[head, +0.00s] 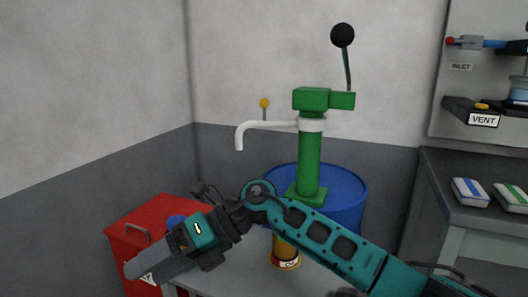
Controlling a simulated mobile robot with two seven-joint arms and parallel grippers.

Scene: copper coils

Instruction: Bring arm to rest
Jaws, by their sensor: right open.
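My right arm, teal with dark joints, comes in from the lower right and bends at an elbow in the lower middle. Its right gripper (135,268) points to the lower left, in front of the red cabinet. The grey fingers show side-on and overlap, so the gap between them is hard to see. Nothing shows held in them. My left gripper is not in view.
A blue drum (345,188) with a green hand pump (309,150) stands behind my arm. A red cabinet (130,228) is at the left. My arm partly hides an amber container (284,260) on a grey table. A dark bench (470,215) with packets is at right.

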